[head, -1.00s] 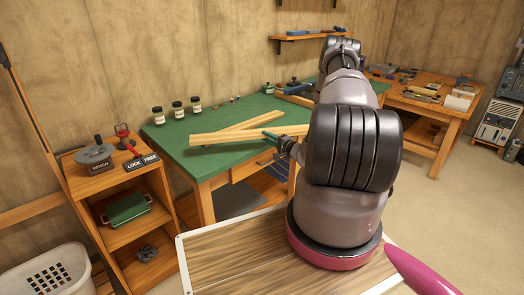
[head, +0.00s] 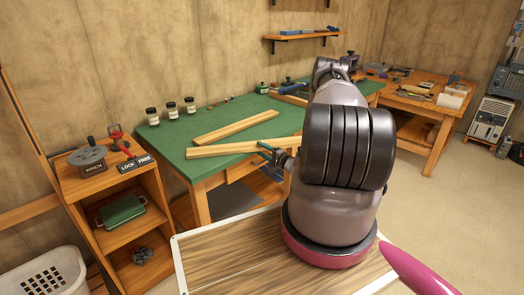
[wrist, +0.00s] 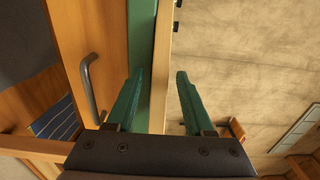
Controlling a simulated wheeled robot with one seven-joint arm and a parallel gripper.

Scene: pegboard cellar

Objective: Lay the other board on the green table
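The green table (head: 222,108) carries two pale wooden boards. The far board (head: 235,127) lies on the tabletop, slanting up to the right. My gripper (head: 267,150) is at that right part of the near board. In the wrist view, the near board (wrist: 157,75) runs between the two green fingers of my gripper (wrist: 160,75), with a gap visible on both sides. The board appears to rest against the table's green top (wrist: 141,45).
Several jars (head: 171,109) stand along the table's back edge. A small shelf unit (head: 117,200) with a winch and a LOCK/FREE sign is at the left, a white basket (head: 45,275) before it. An orange workbench (head: 420,95) stands at the right. Floor is clear at the right.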

